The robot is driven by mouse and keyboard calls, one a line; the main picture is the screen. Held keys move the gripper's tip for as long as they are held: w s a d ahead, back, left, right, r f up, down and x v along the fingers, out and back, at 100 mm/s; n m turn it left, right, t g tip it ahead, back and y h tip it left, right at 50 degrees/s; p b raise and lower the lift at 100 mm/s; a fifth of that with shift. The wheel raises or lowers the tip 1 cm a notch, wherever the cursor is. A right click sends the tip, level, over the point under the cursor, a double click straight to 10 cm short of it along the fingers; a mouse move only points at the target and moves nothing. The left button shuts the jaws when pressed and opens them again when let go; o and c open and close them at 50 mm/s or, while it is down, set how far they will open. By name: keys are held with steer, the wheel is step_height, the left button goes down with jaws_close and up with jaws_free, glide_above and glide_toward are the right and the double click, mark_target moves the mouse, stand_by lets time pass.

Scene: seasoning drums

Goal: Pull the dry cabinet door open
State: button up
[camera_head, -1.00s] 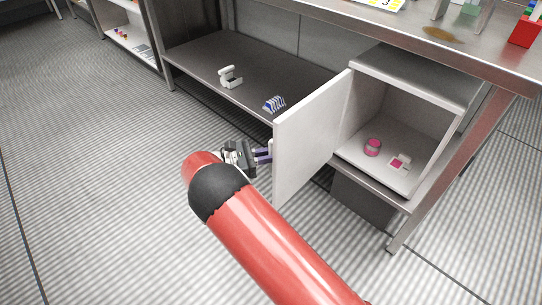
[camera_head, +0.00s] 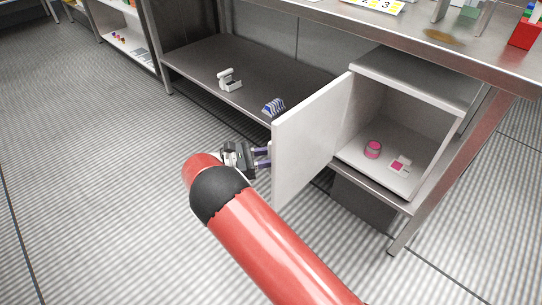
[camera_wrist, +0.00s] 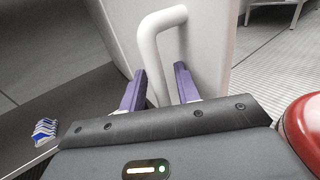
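The dry cabinet is a white box (camera_head: 415,82) under the bench. Its white door (camera_head: 312,135) stands wide open, swung out to the left, and the inside shows. In the wrist view the door (camera_wrist: 205,40) fills the middle. Its white bar handle (camera_wrist: 152,50) runs down between my gripper's two purple fingers. My gripper (camera_head: 266,156) is at the door's outer face in the head view. Its fingers are spread, with gaps beside the handle, so it is open. The handle is mostly hidden in the head view.
A pink jar (camera_head: 373,149) and a small pink-and-white item (camera_head: 399,166) sit inside the cabinet. A white item (camera_head: 229,80) and a blue-and-white rack (camera_head: 273,107) stand on the dark lower shelf (camera_head: 195,58). The floor to the left is clear.

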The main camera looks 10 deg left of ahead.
steer(key=v, duration=0.7)
steer(key=shift+s+a+b, duration=0.2)
steer(key=shift+a+b, duration=0.15)
steer(key=shift+b, duration=0.1)
steer(key=shift+s, duration=0.1)
